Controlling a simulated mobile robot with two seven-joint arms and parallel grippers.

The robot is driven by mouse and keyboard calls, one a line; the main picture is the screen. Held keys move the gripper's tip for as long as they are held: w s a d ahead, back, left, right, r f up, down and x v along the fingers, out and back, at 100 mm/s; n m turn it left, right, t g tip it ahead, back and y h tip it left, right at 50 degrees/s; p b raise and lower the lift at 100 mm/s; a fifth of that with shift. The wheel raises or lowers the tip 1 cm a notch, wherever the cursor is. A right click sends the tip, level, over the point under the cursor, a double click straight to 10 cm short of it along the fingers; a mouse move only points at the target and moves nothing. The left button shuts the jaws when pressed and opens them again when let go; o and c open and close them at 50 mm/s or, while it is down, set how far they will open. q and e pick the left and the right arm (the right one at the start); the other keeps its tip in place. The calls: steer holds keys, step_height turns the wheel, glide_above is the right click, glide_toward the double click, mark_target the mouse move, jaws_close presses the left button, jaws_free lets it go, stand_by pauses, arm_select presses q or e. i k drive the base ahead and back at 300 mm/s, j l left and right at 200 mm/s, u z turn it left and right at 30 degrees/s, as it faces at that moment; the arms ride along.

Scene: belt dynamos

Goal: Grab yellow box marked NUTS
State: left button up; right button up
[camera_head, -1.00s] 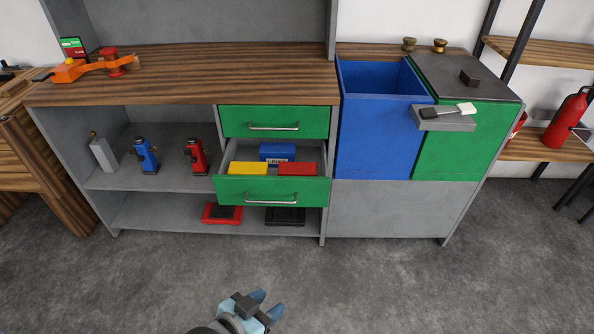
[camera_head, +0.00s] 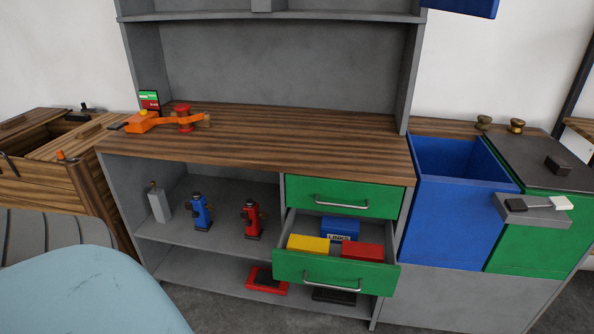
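A yellow box (camera_head: 308,244) lies in the open lower green drawer (camera_head: 330,271), at its left front. No NUTS marking is readable on the side I see. A red box (camera_head: 361,250) lies to its right in the same drawer. A blue box (camera_head: 340,228) with white lettering stands behind them. Neither of my grippers shows now; a light blue part, likely of my own arm, fills the lower left corner.
The upper green drawer (camera_head: 343,197) is shut above the open one. A wooden worktop (camera_head: 270,140) lies above, with an orange tool (camera_head: 143,121) at its left. Blue and red tools (camera_head: 251,218) stand on the shelf left of the drawers. An open blue bin (camera_head: 450,220) stands at right.

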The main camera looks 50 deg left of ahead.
mark_target(299, 243)
steer(key=j, duration=2.2)
